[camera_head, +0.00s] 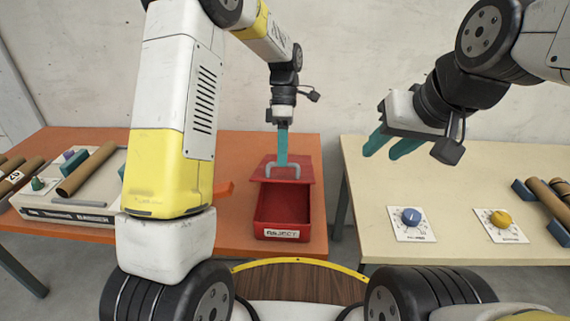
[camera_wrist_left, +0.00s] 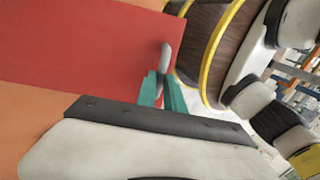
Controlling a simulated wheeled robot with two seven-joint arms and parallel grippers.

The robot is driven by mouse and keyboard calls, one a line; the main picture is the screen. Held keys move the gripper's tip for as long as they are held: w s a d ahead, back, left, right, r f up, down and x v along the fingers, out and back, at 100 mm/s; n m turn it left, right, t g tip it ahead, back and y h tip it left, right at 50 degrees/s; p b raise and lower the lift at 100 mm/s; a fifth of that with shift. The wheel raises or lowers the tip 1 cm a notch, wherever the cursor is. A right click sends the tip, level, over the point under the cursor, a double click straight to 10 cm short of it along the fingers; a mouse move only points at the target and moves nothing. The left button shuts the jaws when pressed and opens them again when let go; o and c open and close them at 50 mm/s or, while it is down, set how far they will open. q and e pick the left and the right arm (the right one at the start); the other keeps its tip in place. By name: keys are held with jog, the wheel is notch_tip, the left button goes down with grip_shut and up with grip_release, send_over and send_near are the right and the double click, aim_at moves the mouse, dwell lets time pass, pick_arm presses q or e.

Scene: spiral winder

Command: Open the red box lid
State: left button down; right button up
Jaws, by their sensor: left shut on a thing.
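The red box (camera_head: 309,213) stands on the orange table and has a "REJECT" label on its front. Its lid (camera_head: 305,171) is raised at the back, and the dark red inside shows at the front and looks empty. The lid also fills much of the left wrist view (camera_wrist_left: 80,45). A grey handle (camera_head: 297,167) sits on the lid. My left gripper (camera_head: 282,160) comes down from above with its teal fingers shut on this handle, which also shows in the left wrist view (camera_wrist_left: 166,55). My right gripper (camera_head: 388,146) is open and empty above the cream table, away from the box.
The orange table (camera_head: 240,150) holds a grey unit with brown tubes (camera_head: 87,168) at left. An orange piece lies left of the box. The cream table (camera_head: 365,185) at right carries a blue knob (camera_head: 411,216), a yellow knob (camera_head: 500,219) and more tubes. A gap separates the tables.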

pick_arm(q)
jog(key=w+r, duration=0.4)
jog(key=w, duration=0.1)
jog(key=shift+r, duration=0.25)
jog(key=shift+a, duration=0.1)
jog(key=c, duration=1.5)
grip_release()
jog(key=shift+w+f, duration=0.1)
jog(key=shift+o, duration=0.2)
jog(key=v, duration=0.8)
jog(key=shift+s, duration=0.2)
